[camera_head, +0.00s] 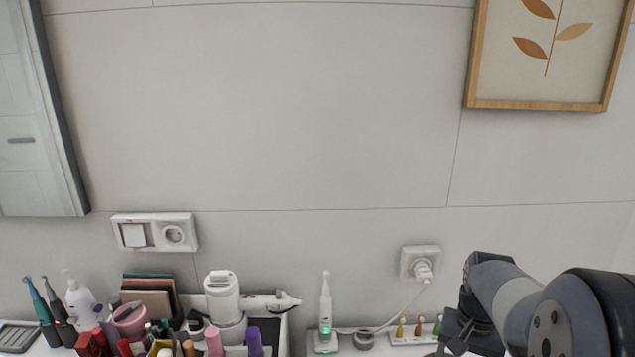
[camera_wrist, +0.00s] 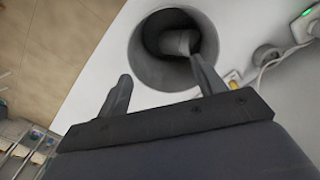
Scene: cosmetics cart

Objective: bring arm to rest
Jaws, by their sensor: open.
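My arm (camera_head: 540,310) is folded at the lower right of the head view, in front of the wall. In the head view, dark parts near the bottom edge may belong to my gripper, but the fingers are not clear there.
Left on the counter are toothbrushes (camera_head: 40,312), a pump bottle (camera_head: 79,302), cosmetics and a white hair dryer (camera_head: 222,296). A charging toothbrush (camera_head: 326,304) stands mid-counter; its cord runs to a wall socket (camera_head: 420,264). A small tray (camera_head: 408,337) is near my arm. A framed picture (camera_head: 535,104) hangs above.

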